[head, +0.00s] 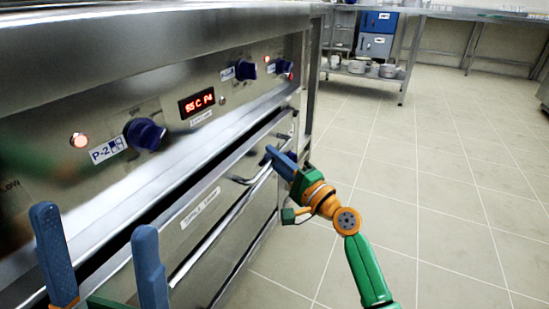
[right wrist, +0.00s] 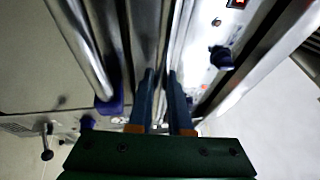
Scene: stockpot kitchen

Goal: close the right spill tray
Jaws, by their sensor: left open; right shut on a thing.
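The right spill tray's steel front (head: 225,187) lies under the control panel in the head view, with a dark gap along its top edge. A curved dark handle (head: 243,180) shows on it. My right gripper (head: 272,155) is shut at the far end of this handle; its fingers hide the gripped part. In the right wrist view the two blue fingers (right wrist: 162,95) point into a dim space between metal bars, and the grip itself is unclear. My left gripper (head: 100,255) is open and empty at the lower left, in front of the appliance.
The control panel carries blue knobs (head: 144,134), a red display (head: 196,103) and lit lamps. A long bright bar (head: 212,238) runs along the lower front. A shelf with pots (head: 357,67) stands at the back. The tiled floor (head: 430,190) to the right is clear.

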